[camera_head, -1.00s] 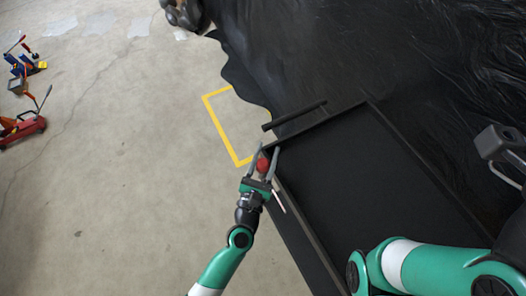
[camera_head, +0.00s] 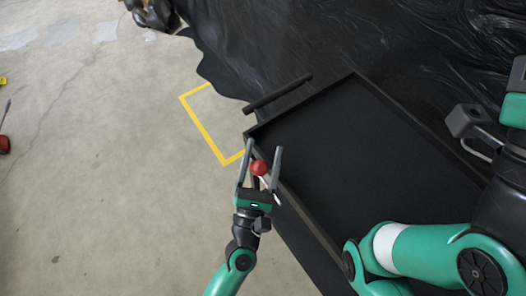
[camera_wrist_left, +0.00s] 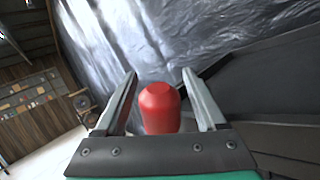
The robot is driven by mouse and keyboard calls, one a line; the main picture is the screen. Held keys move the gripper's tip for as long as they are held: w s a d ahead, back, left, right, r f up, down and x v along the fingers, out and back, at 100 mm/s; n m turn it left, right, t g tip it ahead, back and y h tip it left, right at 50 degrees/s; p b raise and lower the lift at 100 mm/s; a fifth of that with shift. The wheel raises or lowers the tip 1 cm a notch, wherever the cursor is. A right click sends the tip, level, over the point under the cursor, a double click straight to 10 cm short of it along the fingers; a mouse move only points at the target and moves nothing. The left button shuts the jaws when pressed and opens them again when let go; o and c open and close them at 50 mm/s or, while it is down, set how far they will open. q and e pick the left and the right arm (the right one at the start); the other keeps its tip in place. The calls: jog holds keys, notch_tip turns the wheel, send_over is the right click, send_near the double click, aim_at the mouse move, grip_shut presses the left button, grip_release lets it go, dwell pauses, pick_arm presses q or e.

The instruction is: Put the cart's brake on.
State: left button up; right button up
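The cart (camera_head: 349,82) is black, with a flat tray-like top and a raised rim, and a dark bar handle (camera_head: 278,93) at its far left end. A red knob (camera_head: 259,167), which looks like the brake's, is at the cart's left side. A thin pale rod shows just below it, partly behind the gripper. My left gripper (camera_head: 262,150) is open, with one finger on each side of the knob. In the left wrist view the red knob (camera_wrist_left: 160,108) sits between the spread fingers, with gaps on both sides.
My right arm crosses the lower right, over the cart. A yellow floor outline (camera_head: 205,130) lies left of the cart. Black sheeting (camera_head: 400,45) fills the background. The concrete floor at left is mostly clear, with a red item (camera_head: 4,144) at the edge.

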pick_arm(q)
jog(key=v, duration=1.1)
jog(key=shift+s, duration=0.3)
jog(key=shift+c, duration=0.3)
